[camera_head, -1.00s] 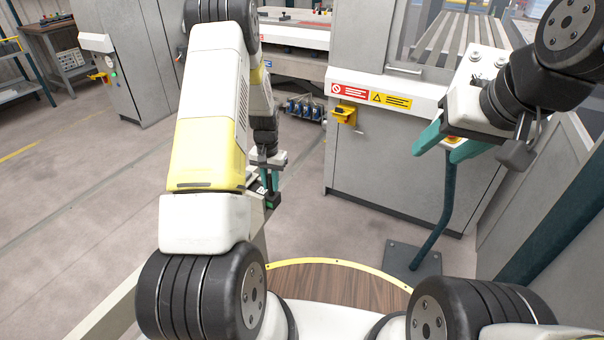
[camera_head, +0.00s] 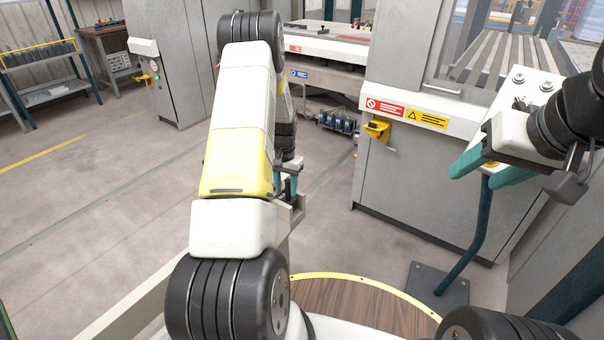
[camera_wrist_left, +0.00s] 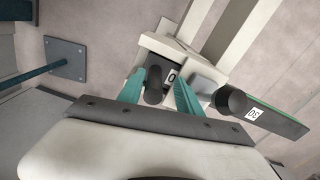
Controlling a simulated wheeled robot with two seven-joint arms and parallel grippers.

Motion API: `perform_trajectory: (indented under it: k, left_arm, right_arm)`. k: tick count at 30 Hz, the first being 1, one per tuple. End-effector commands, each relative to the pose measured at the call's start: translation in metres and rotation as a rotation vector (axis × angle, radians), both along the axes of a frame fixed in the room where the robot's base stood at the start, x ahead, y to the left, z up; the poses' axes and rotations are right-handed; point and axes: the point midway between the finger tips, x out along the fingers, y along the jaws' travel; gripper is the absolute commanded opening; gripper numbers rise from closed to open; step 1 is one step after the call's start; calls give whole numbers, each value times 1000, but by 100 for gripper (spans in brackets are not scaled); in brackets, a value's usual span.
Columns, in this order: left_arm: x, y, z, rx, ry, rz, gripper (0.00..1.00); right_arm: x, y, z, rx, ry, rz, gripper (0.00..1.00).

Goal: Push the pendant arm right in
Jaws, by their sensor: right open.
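I cannot tell for certain which part is the pendant arm. A pale beam (camera_head: 135,298) runs from the lower left up to my left gripper (camera_head: 287,190), beyond my yellow and white arm. In the left wrist view, a cream block (camera_wrist_left: 190,62) at the beam's end carries a black knob (camera_wrist_left: 154,88) by a "0" label. The teal fingers of my left gripper (camera_wrist_left: 158,94) stand on either side of this knob, apart, with slight gaps showing. My right gripper (camera_head: 488,172) is open and empty at the right.
A grey machine cabinet (camera_head: 400,180) with warning labels and a yellow switch (camera_head: 377,130) stands ahead. A dark post on a floor plate (camera_head: 437,290) stands near my right gripper. Open floor (camera_head: 90,210) lies at the left; a shelf rack (camera_head: 45,75) stands at the back.

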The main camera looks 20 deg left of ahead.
Motion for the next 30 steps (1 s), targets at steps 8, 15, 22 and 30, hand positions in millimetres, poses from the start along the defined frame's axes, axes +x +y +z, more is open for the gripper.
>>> perform_trajectory:
  k: [8, 15, 22, 30]
  left_arm:
    - [0, -2, 3, -3, 1, -2, 41]
    - [1, -2, 40, -1, -2, -2, 41]
    - [0, -1, 71, -1, 0, -1, 41]
    - [0, -1, 78, -2, 2, -1, 41]
  right_arm:
    - [0, 0, 0, 0, 0, 0, 52]
    - [0, 0, 0, 0, 0, 0, 52]
    - [0, 0, 0, 0, 0, 0, 52]
    - [0, 0, 0, 0, 0, 0, 52]
